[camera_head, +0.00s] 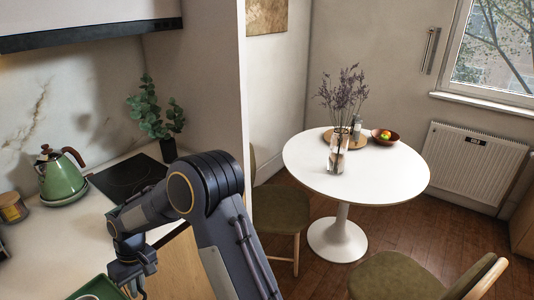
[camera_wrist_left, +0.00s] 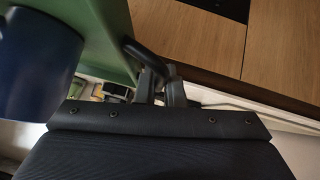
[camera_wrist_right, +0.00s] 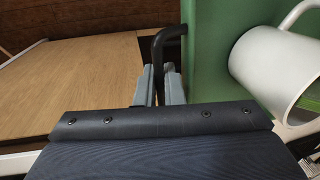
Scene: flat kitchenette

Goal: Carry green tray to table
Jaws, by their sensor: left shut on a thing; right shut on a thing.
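The green tray (camera_head: 98,290) shows only as a corner at the bottom left of the head view. In the right wrist view the tray (camera_wrist_right: 212,45) has a dark bar handle, and my right gripper (camera_wrist_right: 160,80) is shut on it. A white mug (camera_wrist_right: 275,68) is on the tray. In the left wrist view the tray (camera_wrist_left: 110,45) has another dark handle, and my left gripper (camera_wrist_left: 160,85) is shut on it. A dark blue mug (camera_wrist_left: 38,65) is on that side. My right gripper (camera_head: 136,284) is at the tray's edge; my left is outside the head view.
The round white table (camera_head: 385,178) stands beyond a partition wall, with a vase (camera_head: 338,155), a wooden tray and a fruit bowl (camera_head: 384,137) on it. Chairs (camera_head: 280,207) (camera_head: 395,278) stand near it. The counter (camera_head: 45,235) holds a green kettle (camera_head: 62,180).

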